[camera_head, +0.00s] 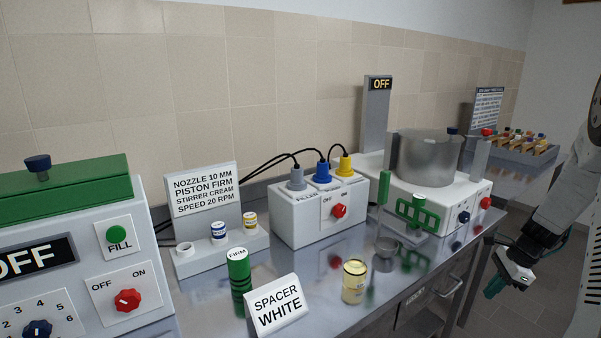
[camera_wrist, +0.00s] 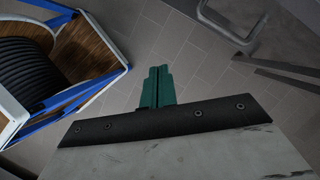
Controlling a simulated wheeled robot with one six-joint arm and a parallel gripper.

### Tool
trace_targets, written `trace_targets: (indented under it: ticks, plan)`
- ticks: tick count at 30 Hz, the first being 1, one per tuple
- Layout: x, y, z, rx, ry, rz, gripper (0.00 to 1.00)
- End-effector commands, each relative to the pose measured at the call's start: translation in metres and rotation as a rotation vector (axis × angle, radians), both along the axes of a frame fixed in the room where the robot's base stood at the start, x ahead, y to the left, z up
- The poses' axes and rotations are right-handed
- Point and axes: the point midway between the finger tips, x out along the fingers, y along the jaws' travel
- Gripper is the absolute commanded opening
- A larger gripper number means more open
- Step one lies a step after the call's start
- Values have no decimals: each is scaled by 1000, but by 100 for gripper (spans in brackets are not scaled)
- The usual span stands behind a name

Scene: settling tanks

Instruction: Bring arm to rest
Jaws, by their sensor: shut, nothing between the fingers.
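My gripper (camera_head: 495,287) hangs at the right of the head view, in front of the bench's right end and clear of it. Its green fingers point down. In the wrist view the two green fingers (camera_wrist: 157,88) lie together, shut with nothing between them, over the grey tiled floor (camera_wrist: 190,62). My arm comes down from the right edge of the head view, its upper part cut off by the frame.
A metal bench (camera_head: 325,290) holds a white machine with a steel pot (camera_head: 428,158), a filler box (camera_head: 318,212), a green-topped machine (camera_head: 75,190) and a "SPACER WHITE" sign (camera_head: 277,306). In the wrist view, a blue-framed reel (camera_wrist: 50,72) stands left and a metal handle (camera_wrist: 232,28) shows upper right.

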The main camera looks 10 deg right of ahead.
Motion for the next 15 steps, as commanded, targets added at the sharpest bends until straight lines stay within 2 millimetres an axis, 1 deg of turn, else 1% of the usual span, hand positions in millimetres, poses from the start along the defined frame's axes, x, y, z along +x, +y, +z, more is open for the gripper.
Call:
trace_targets:
  ticks: [1, 5, 8, 11, 12, 14, 15]
  plan:
    - [-8, 15, 14, -5, -9, 105, 0]
    - [-25, 54, 44, -15, -29, 353, 0]
    - [-37, 86, 71, -28, -48, 542, 0]
    - [-54, 123, 99, -46, -70, 750, 0]
    - [-61, 138, 111, -56, -79, 837, 0]
    - [-75, 161, 128, -71, -92, 967, 0]
    - [-84, 175, 138, -81, -99, 1051, 0]
